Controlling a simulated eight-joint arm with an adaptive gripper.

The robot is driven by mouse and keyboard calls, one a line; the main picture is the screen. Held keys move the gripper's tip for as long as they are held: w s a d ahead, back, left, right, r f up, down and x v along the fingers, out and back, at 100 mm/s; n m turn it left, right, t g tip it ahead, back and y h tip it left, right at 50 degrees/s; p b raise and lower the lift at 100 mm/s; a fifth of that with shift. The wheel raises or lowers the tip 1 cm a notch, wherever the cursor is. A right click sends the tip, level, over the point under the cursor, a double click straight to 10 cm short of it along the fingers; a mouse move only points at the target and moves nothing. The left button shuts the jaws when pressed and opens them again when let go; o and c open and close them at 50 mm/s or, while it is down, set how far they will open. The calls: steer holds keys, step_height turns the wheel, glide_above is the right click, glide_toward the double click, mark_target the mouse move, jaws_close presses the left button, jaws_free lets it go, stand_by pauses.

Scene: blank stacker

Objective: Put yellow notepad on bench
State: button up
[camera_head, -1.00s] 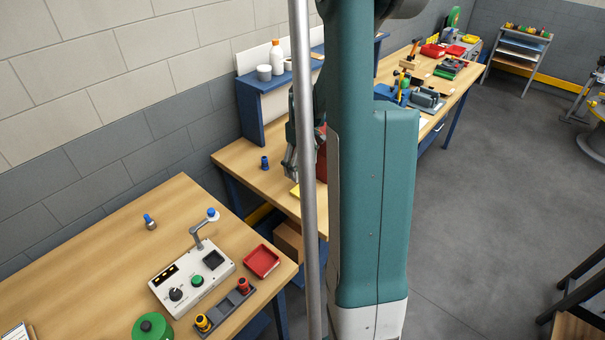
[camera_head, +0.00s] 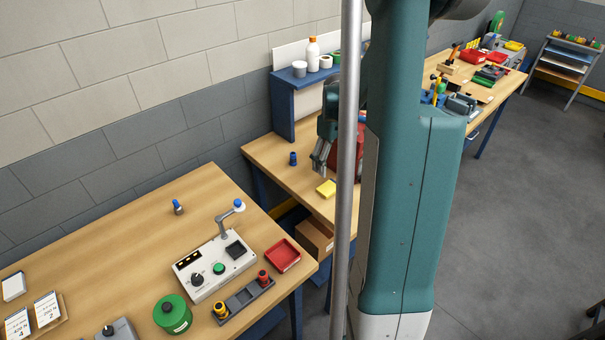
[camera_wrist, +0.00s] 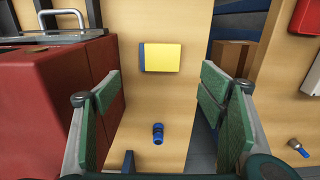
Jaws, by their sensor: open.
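The yellow notepad (camera_head: 326,188) lies flat on the wooden bench (camera_head: 272,152) at the back, near its front edge. In the wrist view the yellow notepad (camera_wrist: 162,58) has a dark blue strip along its left end and lies beyond and between my fingers. My gripper (camera_head: 318,170) is above the bench, just behind the notepad, pointing down. In the wrist view my gripper (camera_wrist: 165,110) is open and empty, its green-padded fingers wide apart. The pole partly hides my arm in the head view.
A red metal box (camera_wrist: 40,110) stands close by my left finger in the wrist view. A small blue item (camera_head: 293,158) stands on the bench. A front table (camera_head: 110,235) holds a control box (camera_head: 214,265) and a red tray (camera_head: 283,255). A gap separates the two tables.

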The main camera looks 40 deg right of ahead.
steer(key=shift+a, duration=0.1)
steer(key=a+r+t, duration=0.1)
steer(key=a+r, duration=0.4)
steer(key=a, duration=0.3)
steer(key=a+r+t+h, duration=0.1)
steer(key=a+r, duration=0.3)
steer(key=a, duration=0.4)
steer(key=a+r+t, duration=0.1)
steer(key=a+r, duration=0.4)
steer(key=a, duration=0.2)
steer(key=s+a+r+t, duration=0.1)
steer(key=s+a, duration=0.3)
steer(key=a, duration=0.3)
steer(key=s+a+r+t, duration=0.1)
steer(key=s+a, duration=0.3)
steer(key=a, duration=0.4)
steer(key=s+a+r+t+y, duration=0.1)
steer(key=s+a+r+t, duration=0.1)
steer(key=s+a, duration=0.2)
steer(key=a, duration=0.3)
steer(key=shift+a, duration=0.4)
